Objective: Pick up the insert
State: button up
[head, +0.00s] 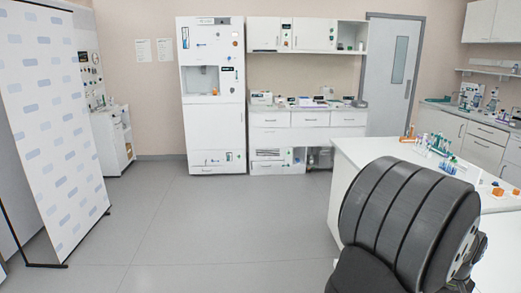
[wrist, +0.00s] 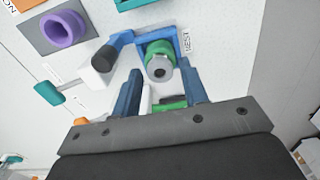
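In the wrist view, a green cylinder with a grey, holed end (wrist: 160,67) sits at a blue bracket (wrist: 171,37) beside a label reading "NEST". It may be the insert; nothing marks it by that name. My gripper (wrist: 160,75) has two blue fingers spread apart, with their tips to the left and right of the cylinder's near end in the picture. I see no contact, and the depth between the tips and cylinder is unclear. Another green part (wrist: 170,104) shows between the fingers lower down. My gripper is hidden in the head view.
A purple ring (wrist: 63,28) sits on a grey plate left of the nest. A dark-capped white piece (wrist: 105,60) stands close by the left finger, and a teal-ended part (wrist: 48,93) lies further left. In the head view, racked tubes (head: 440,145) stand on the white bench.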

jog(key=c, duration=0.6)
jog(key=shift+r, duration=2.75)
jog(key=shift+c, duration=0.2)
